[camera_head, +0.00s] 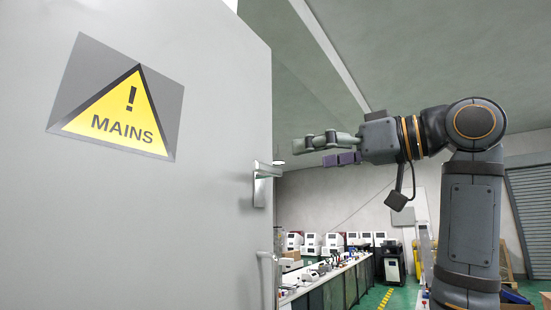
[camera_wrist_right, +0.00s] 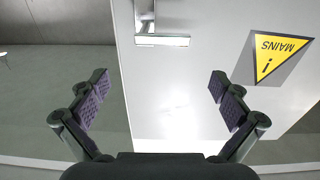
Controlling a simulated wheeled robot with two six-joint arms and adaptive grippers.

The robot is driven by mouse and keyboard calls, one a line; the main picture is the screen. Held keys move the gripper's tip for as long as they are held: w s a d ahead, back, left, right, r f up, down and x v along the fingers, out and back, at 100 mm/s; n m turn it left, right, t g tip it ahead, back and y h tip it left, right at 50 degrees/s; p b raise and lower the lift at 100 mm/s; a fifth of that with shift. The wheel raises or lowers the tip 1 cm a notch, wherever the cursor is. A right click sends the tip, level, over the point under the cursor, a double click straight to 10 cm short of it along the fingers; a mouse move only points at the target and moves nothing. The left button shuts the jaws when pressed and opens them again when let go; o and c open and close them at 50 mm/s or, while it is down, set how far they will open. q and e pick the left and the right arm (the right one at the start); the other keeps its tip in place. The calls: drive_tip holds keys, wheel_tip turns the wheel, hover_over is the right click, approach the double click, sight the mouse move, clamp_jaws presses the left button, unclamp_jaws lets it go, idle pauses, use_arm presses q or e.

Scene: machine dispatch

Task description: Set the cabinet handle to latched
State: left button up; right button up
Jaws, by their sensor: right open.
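The cabinet handle (camera_head: 264,170) is a silver lever on a plate at the right edge of the grey cabinet door (camera_head: 200,220). Its lever looks roughly horizontal, at the top of the plate. In the right wrist view the handle (camera_wrist_right: 162,40) is at the top centre, and its lever lies crosswise. My right gripper (camera_head: 320,151) is to the right of the handle and slightly higher in the head view, apart from it. Its two purple-padded fingers are spread wide with nothing between them in the right wrist view (camera_wrist_right: 158,90). My left gripper does not show.
A yellow MAINS warning sign (camera_head: 117,108) is on the door. A second silver fitting (camera_head: 272,256) shows lower on the door edge. A long bench (camera_head: 335,275) with equipment stands far behind. The space around my right gripper looks clear.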

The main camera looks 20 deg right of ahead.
sight(268, 165)
drive_tip(key=p+x, duration=0.1)
drive_tip(key=x, duration=0.3)
drive_tip(key=p+x, duration=0.1)
drive_tip(key=x, duration=0.4)
drive_tip(key=shift+s+a+f, duration=0.1)
drive_tip(key=shift+a+f, duration=0.05)
drive_tip(key=shift+a, duration=0.2)
drive_tip(key=shift+w+a+f, duration=0.1)
drive_tip(key=shift+w+a, duration=0.15)
drive_tip(key=shift+w, duration=0.3)
drive_tip(key=shift+s+d, duration=0.15)
drive_tip(key=shift+d, duration=0.05)
drive_tip(key=shift+c, duration=0.5)
drive_tip(key=shift+a, duration=0.1)
drive_tip(key=shift+c, duration=2.4)
drive_tip(key=c, duration=1)
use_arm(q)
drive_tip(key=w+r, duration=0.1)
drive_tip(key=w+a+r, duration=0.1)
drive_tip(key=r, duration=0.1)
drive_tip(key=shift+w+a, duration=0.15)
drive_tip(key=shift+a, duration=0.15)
use_arm(e)
drive_tip(key=shift+c, duration=0.2)
